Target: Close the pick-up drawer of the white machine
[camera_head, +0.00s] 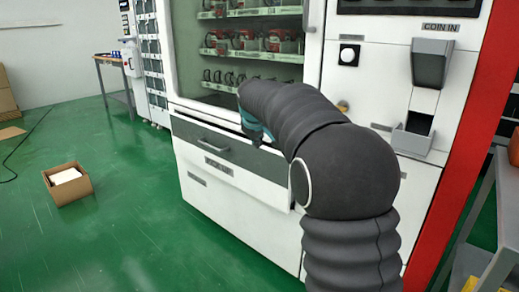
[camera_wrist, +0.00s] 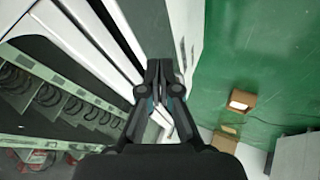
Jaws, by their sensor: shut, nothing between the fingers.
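The pick-up drawer (camera_head: 232,154) is low on the white machine (camera_head: 385,85), below its glass window. Its front has a dark grey upper band and a white lower part. It appears to stand a little out from the machine, with a dark gap along its top edge. My gripper (camera_head: 262,140) is at the drawer's upper edge, toward its right end, partly hidden behind my arm. In the wrist view my gripper (camera_wrist: 165,76) is shut and empty, with its fingertips together beside the white drawer edges (camera_wrist: 120,38). I cannot tell whether they touch the drawer.
Shelves of goods (camera_head: 245,42) show behind the glass. A coin unit (camera_head: 431,62) is on the machine's right side. An open cardboard box (camera_head: 68,184) stands on the green floor (camera_head: 120,215) at left. A grey rack (camera_head: 497,225) stands at right. The floor before the drawer is clear.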

